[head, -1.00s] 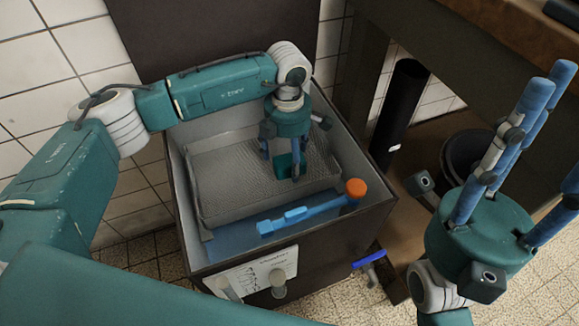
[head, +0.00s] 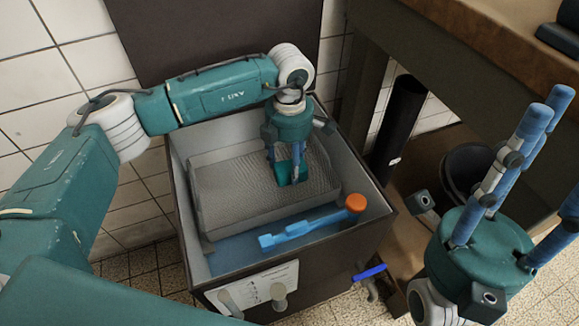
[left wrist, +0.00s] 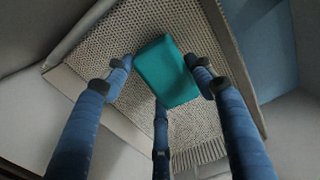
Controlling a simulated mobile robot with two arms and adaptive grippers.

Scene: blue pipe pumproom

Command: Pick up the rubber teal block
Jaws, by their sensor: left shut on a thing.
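The teal block (head: 291,173) is in the grey mesh-floored tray (head: 222,190) inside the sink-like box. It shows more fully in the left wrist view (left wrist: 167,72), with blue fingers on its left, right and near sides. My left gripper (head: 285,170) points down into the tray and is shut on the block. Whether the block still touches the mesh is hard to tell. My right gripper (head: 548,120) is at the right, fingers up, spread apart and empty.
A blue hammer-like tool with an orange end (head: 318,222) lies in the box in front of the tray. The box's dark walls (head: 345,245) surround the left gripper. A black pipe (head: 398,130) and a wooden bench (head: 480,50) stand to the right.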

